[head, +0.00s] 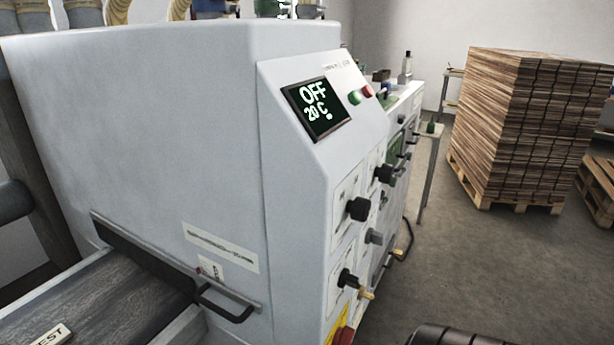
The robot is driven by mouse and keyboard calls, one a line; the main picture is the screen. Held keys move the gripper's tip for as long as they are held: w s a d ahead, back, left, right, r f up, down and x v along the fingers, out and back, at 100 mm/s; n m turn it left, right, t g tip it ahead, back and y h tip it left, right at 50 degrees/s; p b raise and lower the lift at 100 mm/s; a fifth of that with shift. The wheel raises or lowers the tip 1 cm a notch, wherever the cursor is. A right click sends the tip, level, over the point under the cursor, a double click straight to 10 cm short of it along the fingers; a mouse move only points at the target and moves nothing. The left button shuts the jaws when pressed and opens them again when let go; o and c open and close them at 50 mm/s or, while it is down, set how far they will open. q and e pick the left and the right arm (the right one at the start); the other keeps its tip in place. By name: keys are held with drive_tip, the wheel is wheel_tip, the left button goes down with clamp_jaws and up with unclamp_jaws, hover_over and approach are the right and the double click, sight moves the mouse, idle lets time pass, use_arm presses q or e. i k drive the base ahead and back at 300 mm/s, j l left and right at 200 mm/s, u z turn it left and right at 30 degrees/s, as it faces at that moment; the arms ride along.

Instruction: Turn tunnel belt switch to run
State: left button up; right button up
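The tunnel machine (180,130) is a large pale grey cabinet filling the left and middle of the head view. Its sloped panel carries a dark display (317,108) reading "OFF" and "20 C". Below it on the side panel are an upper black knob (384,173), a second black knob (358,209), a grey knob (373,237) and a lower black knob (347,278) beside a tan handle (365,293). The labels are too small to read, so I cannot tell which knob is the tunnel belt switch or its setting. Neither gripper is in view.
A green button (355,97) and a red button (367,91) sit beside the display. A dark belt (115,300) enters the machine at lower left, near a black handle (228,304). A pallet of stacked boards (530,125) stands at right. The floor between is clear.

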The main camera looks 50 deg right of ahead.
sight(374, 237)
drive_tip(key=k+l+z, duration=0.2)
drive_tip(key=l+z, duration=0.2)
drive_tip(key=l, duration=0.9)
drive_tip(key=l+z, duration=0.35)
drive_tip(key=l, duration=0.95)
